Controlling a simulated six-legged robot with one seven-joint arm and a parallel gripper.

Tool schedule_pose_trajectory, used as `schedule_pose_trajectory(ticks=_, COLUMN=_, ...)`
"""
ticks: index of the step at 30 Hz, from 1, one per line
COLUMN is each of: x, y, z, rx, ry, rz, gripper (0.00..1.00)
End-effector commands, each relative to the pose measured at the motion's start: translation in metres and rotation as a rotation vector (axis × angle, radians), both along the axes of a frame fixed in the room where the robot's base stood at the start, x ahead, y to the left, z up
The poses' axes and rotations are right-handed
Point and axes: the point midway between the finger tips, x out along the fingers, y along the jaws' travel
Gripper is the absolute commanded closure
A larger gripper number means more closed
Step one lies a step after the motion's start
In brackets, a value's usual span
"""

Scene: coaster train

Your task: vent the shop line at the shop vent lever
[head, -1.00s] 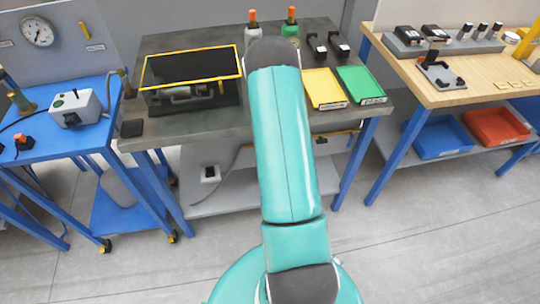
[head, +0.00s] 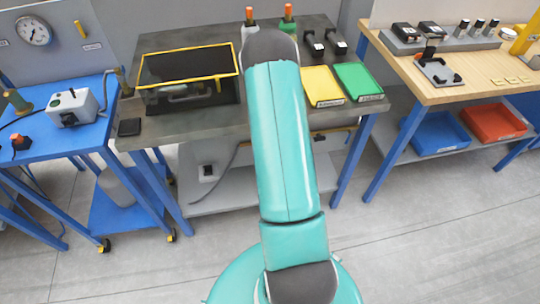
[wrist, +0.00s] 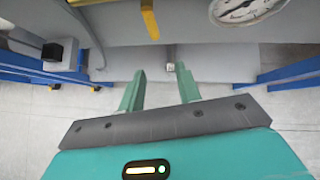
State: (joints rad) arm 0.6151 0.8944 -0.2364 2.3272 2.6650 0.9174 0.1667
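A yellow lever-like strip (head: 80,29) is on the grey panel at the far left of the head view, right of a round white gauge (head: 33,31). In the wrist view a yellow bar (wrist: 149,20) is at the top, left of a gauge face (wrist: 246,7). I cannot tell for sure whether this is the shop vent lever or the same bar as in the head view. My gripper (wrist: 160,69) has two green fingers standing apart, with nothing held between them. The yellow bar appears beyond the fingertips, not touching them. My gripper is hidden in the head view.
A blue table (head: 55,148) with a grey control box (head: 71,108) stands left. The middle dark bench (head: 190,122) holds a yellow-rimmed case (head: 190,103) and yellow and green trays. A wooden bench (head: 480,75) stands right. The floor (head: 440,240) in front is clear.

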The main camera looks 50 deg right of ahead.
Motion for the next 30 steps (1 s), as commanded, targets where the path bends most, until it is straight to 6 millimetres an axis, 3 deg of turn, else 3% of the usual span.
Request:
schedule_pose_trajectory(ticks=3, x=-0.025, y=0.011, z=-0.001, rx=0.002, ry=0.003, rz=-0.002, gripper=0.66)
schedule_pose_trajectory(ticks=9, x=-0.051, y=0.022, z=-0.001, rx=0.001, ry=0.002, rz=-0.001, gripper=0.66)
schedule_pose_trajectory(ticks=30, x=-0.056, y=0.025, z=0.000, rx=0.000, ry=-0.001, rz=0.001, gripper=0.66)
